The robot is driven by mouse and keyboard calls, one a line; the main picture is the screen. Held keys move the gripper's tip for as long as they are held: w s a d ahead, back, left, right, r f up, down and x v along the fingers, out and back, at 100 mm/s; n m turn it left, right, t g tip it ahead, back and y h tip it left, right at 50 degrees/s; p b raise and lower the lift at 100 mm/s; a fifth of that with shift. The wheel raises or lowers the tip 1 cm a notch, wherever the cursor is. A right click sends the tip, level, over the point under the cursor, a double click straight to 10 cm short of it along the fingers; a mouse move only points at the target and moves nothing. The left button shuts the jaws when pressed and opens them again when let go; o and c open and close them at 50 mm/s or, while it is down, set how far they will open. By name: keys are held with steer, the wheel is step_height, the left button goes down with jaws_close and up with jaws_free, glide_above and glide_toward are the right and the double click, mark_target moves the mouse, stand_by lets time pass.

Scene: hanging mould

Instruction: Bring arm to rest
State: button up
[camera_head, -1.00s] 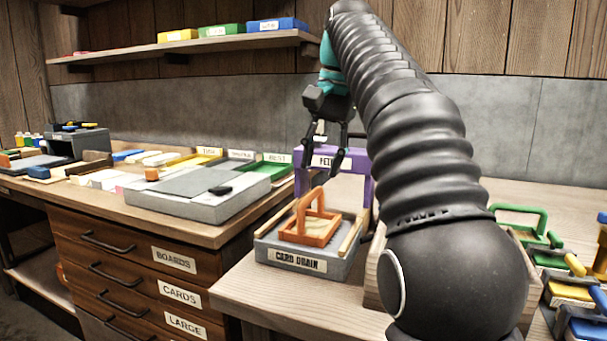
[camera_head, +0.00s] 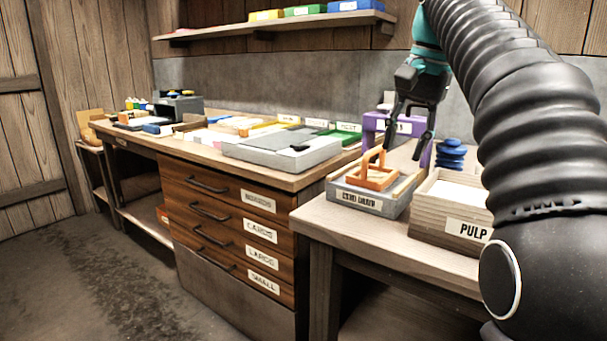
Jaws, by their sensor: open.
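My gripper (camera_head: 408,138) hangs at the end of my dark ribbed arm, fingers pointing down. It is open and empty. It appears above and in front of the purple stand (camera_head: 372,128), close over the orange mould (camera_head: 377,176). The orange mould, a frame with an upright handle, sits in the grey tray labelled CARD DRAIN (camera_head: 358,200). I cannot tell exactly how far the fingertips are from the mould, but they look apart from it. My arm covers the right side of the view.
A wooden box labelled PULP (camera_head: 465,228) stands right of the drain tray, with a blue stacked object (camera_head: 450,155) behind it. A drawer cabinet (camera_head: 228,230) carries a grey board (camera_head: 270,152) and coloured trays. A shelf (camera_head: 280,24) hangs above. The floor (camera_head: 90,275) at left is clear.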

steer(key=s+f+n+t+h, duration=0.1)
steer(key=s+f+n+t, duration=0.1)
steer(key=s+f, duration=0.9)
steer(key=s+a+f+n+t, duration=0.1)
steer(key=s+f+n, duration=0.4)
steer(key=s+f, duration=0.6)
step_height(320, 180, down, 8)
steer(key=shift+t+h, duration=0.4)
steer(key=shift+t, duration=0.1)
